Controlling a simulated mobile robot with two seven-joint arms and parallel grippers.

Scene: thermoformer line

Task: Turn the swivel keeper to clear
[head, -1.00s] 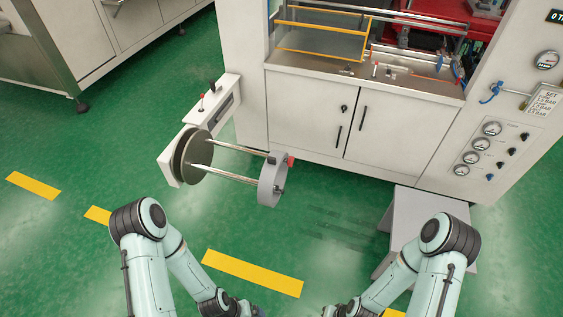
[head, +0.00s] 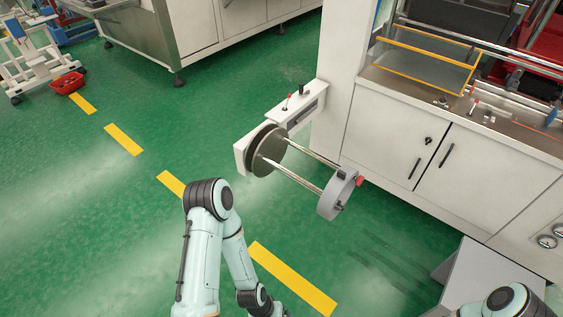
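A reel holder sticks out from the machine's left side, with a round dark disc (head: 268,150), two metal rods (head: 312,152) and a grey ring (head: 337,196) at the outer end. A small dark block (head: 344,173) sits on top of the ring, with a red knob (head: 360,181) beside it. I cannot tell which of these small parts is the swivel keeper. My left arm is in front of and left of the holder, apart from it. Only a corner of my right arm shows at the lower right. Both grippers are below the picture edge.
The white machine cabinet (head: 400,150) stands at the right, with a grey step (head: 468,277) at its foot. A bracket (head: 300,110) with small levers carries the holder. A red bin (head: 67,83) lies far left.

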